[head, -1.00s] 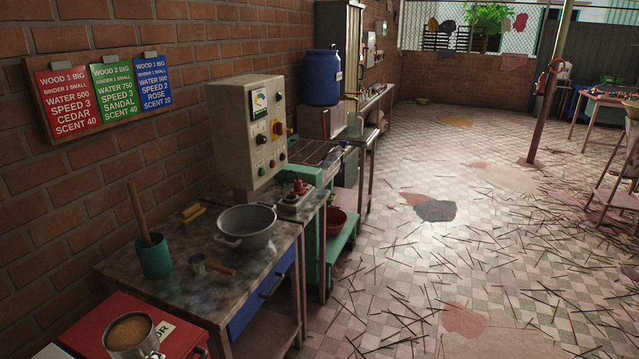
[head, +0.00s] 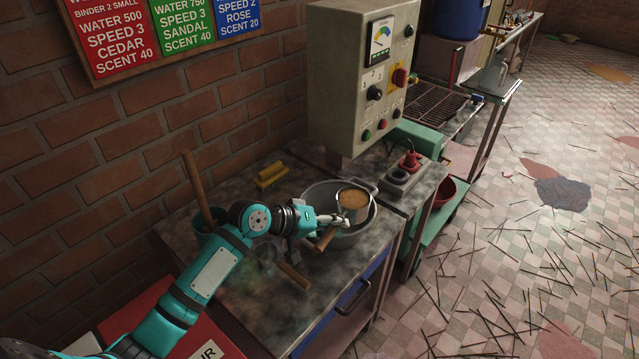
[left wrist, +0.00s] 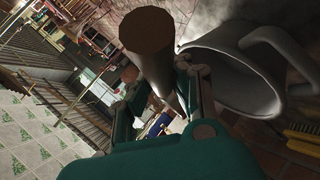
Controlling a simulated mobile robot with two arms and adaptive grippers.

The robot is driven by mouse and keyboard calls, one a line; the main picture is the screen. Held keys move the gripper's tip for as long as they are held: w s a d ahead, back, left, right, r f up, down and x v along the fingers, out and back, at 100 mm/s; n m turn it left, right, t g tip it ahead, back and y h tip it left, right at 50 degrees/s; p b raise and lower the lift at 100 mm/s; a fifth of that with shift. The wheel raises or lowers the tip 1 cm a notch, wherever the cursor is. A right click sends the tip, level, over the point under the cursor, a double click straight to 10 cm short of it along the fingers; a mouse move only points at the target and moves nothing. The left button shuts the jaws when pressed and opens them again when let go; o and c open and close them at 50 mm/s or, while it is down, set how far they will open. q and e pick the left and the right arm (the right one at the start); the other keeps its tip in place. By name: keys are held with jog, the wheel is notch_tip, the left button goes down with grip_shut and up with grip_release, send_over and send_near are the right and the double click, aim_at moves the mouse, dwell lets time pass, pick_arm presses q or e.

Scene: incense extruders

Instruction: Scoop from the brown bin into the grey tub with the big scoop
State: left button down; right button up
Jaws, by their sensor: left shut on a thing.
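The big scoop (head: 353,203) is a metal cup filled level with brown powder. My left gripper (head: 330,221) is shut on its handle and holds it upright over the grey tub (head: 318,192). The tub is a wide pot with side handles on the worktop; its inside is partly hidden by the scoop and gripper. In the left wrist view the scoop (left wrist: 150,50) stands out beyond the fingers, beside the tub (left wrist: 232,70). The brown bin is not in view. My right gripper is not in view.
A wooden pestle (head: 197,185) stands behind my left arm.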

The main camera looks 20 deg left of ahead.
pick_arm(q)
jog(key=w+a+r+m, duration=0.1)
jog(key=w+a+r, duration=0.3)
jog(key=w+a, duration=0.15)
jog(key=f+m+y+p, duration=0.1)
jog(key=y+p, duration=0.1)
jog(key=f+m+y+p, duration=0.2)
jog(key=y, duration=0.1)
jog(key=f+m+y+p, duration=0.1)
jog(key=y+p, duration=0.1)
jog(key=p, duration=0.1)
jog(key=shift+s+d+f+m+y, duration=0.15)
jog(key=shift+d+f+m+y, duration=0.15)
jog(key=shift+d+f, duration=0.05)
jog(key=shift+d+f+m+y+p, duration=0.15)
jog(key=shift+f+m+y+p, duration=0.25)
jog(key=shift+m+y, duration=0.45)
jog(key=shift+d+f+m+t+y+b, duration=0.15)
jog(key=shift+m+y, duration=0.1)
jog(key=shift+y, duration=0.35)
jog(key=shift+a+f+m+t+y+b, duration=0.1)
jog(key=shift+f+m+t+y+b, duration=0.1)
jog(key=shift+y, duration=0.35)
jog(key=shift+m+y, duration=0.4)
jog(key=shift+y, duration=0.1)
jog(key=shift+r, duration=0.1)
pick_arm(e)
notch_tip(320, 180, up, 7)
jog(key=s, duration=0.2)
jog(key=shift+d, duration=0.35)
